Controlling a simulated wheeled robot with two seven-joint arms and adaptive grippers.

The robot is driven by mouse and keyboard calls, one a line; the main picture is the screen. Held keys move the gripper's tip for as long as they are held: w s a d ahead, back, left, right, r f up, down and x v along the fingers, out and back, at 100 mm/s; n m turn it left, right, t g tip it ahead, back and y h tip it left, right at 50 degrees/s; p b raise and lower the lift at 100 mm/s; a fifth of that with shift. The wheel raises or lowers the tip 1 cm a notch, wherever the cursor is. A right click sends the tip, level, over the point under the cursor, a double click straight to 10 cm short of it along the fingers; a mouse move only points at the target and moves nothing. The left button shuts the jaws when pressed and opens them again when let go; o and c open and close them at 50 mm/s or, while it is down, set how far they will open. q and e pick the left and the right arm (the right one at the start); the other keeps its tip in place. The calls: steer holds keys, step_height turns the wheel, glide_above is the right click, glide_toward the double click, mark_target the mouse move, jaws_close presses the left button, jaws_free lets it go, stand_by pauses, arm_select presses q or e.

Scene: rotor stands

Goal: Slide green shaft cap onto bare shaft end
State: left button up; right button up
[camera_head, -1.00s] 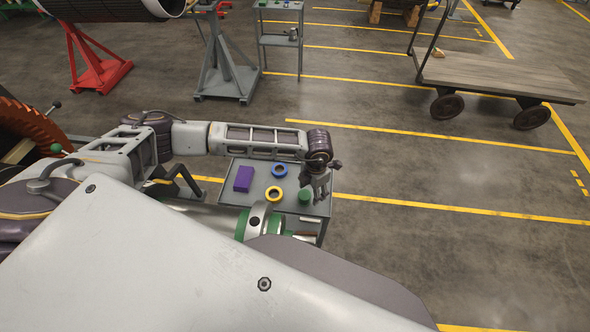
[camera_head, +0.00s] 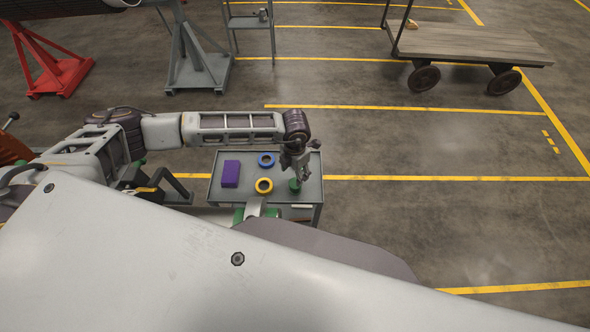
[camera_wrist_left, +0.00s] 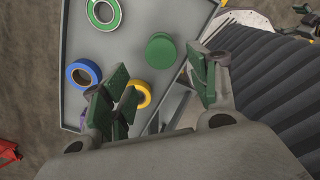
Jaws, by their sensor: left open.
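The green shaft cap (camera_head: 294,185) stands on the right part of a small grey table. My left gripper (camera_head: 297,168) is open and empty, pointing down just above the cap. Its green-padded fingers show in the wrist view (camera_wrist_left: 163,88). I cannot make out the bare shaft end with certainty. My right gripper is not in view.
The grey table (camera_head: 216,190) also holds a purple block (camera_head: 231,174), a blue ring (camera_head: 266,160) and a yellow ring (camera_head: 264,186). A green-and-white ring (camera_wrist_left: 103,14) shows in the wrist view. A wooden-topped cart (camera_head: 470,45) stands far right. Floor right of the table is clear.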

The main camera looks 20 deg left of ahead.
mark_target(295, 186)
arm_select(q)
steer(key=shift+f+b, duration=1.3)
steer(key=shift+f, duration=1.05)
steer(key=shift+d+f+b, duration=0.1)
steer(key=shift+f+b, duration=1.85)
steer(key=shift+f, duration=0.45)
steer(key=c, duration=0.8)
steer(key=shift+r+m, duration=0.1)
steer(key=shift+m, duration=0.4)
